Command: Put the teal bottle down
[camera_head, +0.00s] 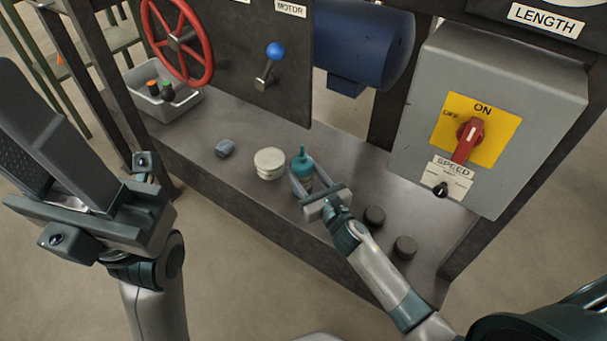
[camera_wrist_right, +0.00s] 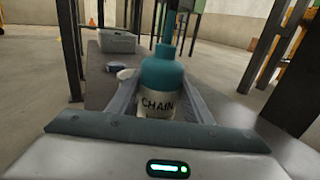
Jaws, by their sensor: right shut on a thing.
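The teal bottle (camera_head: 302,162) is at the grey bench, right of a round white tin. My right gripper (camera_head: 304,181) is shut on it from the front, with one finger on each side. In the right wrist view the bottle (camera_wrist_right: 161,76) stands upright between the fingers, with a white label reading CHAIN. Its base is hidden, so I cannot tell whether it touches the bench. My left gripper (camera_head: 22,90) is raised at the far left, away from the bottle; its finger gap is unclear.
On the bench (camera_head: 228,125) are the white tin (camera_head: 269,163), a small blue-grey object (camera_head: 225,148) and two dark round pieces (camera_head: 374,216). A grey bin (camera_head: 160,100) stands at the back left. A grey switch box (camera_head: 490,110) overhangs the right side.

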